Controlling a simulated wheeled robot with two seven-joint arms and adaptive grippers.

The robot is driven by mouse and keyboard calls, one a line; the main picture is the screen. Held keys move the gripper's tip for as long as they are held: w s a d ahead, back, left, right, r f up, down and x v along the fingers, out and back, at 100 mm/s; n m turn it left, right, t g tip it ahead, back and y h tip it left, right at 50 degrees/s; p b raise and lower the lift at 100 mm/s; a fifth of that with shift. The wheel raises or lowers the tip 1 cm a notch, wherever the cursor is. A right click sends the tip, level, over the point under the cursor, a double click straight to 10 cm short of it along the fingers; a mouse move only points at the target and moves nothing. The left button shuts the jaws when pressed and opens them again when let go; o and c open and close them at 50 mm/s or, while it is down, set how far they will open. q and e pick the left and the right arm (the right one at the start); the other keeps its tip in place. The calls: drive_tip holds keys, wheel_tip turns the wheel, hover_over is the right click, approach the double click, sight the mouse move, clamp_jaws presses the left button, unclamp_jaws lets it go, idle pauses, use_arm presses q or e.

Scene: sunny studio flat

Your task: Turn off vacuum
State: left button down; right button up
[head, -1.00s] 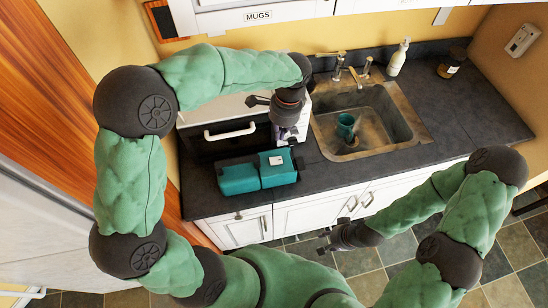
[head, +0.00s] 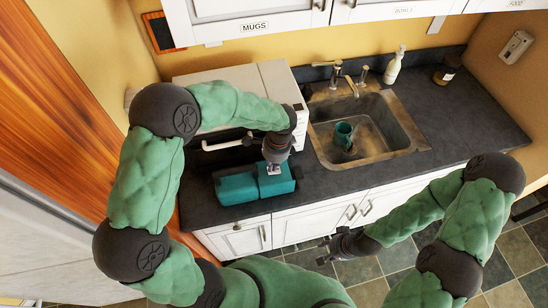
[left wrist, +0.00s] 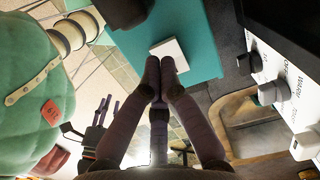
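The white oven (head: 262,80) stands close behind the block; its knobbed panel (left wrist: 285,80) is near my left gripper. The sink (head: 372,150) with a teal cup (head: 342,134) is to the right. Bare counter (head: 470,125) lies further right.

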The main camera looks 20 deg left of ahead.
use_arm(q)
drive_tip(key=shift+f, duration=0.6)
